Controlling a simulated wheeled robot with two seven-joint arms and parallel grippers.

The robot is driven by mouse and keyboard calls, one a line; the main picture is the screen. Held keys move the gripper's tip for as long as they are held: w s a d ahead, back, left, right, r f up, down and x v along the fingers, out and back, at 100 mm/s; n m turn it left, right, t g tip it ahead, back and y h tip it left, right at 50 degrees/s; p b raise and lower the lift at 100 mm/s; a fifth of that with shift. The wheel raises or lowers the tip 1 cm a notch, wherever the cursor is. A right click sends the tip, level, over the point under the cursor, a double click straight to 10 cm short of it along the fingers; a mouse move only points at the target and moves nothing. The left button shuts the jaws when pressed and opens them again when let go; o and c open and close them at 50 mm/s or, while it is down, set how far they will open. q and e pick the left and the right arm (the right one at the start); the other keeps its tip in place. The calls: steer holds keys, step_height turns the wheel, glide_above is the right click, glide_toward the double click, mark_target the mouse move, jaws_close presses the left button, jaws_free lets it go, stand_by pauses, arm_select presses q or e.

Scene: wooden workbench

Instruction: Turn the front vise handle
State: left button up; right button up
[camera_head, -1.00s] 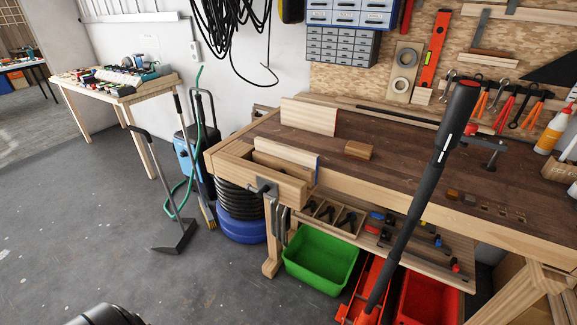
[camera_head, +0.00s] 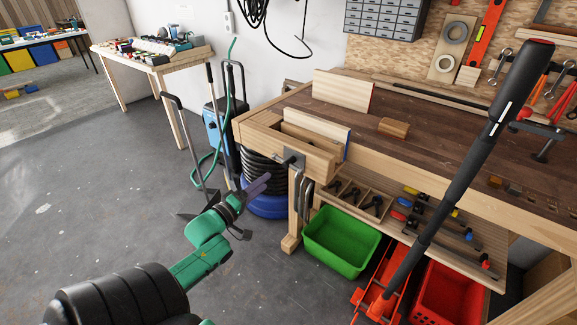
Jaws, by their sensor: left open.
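The front vise (camera_head: 294,160) sits on the left end of the wooden workbench, with a dark metal plate and screw end on its wooden jaw (camera_head: 318,160). A thin handle bar is too small to make out clearly. My left gripper (camera_head: 268,182), on a green and black arm, is open and empty. In the picture it lies just left of and below the vise plate, with a gap between them. My right gripper is not in view.
A red floor jack (camera_head: 378,290) stands before the bench, its long black handle (camera_head: 460,180) slanting up across it. A green bin (camera_head: 340,240) and red bin (camera_head: 448,295) sit below. A blue vacuum (camera_head: 214,130) and broom stand left.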

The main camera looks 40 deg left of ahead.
mark_target(285, 166)
arm_select(q)
steer(key=w, duration=0.6)
steer(key=w+b, duration=0.1)
steer(key=w, duration=0.6)
steer(key=shift+w+a+f+b, duration=0.1)
steer(key=shift+w+a+b, duration=0.1)
steer(key=shift+b, duration=0.1)
steer(key=shift+s, duration=0.1)
jaws_close()
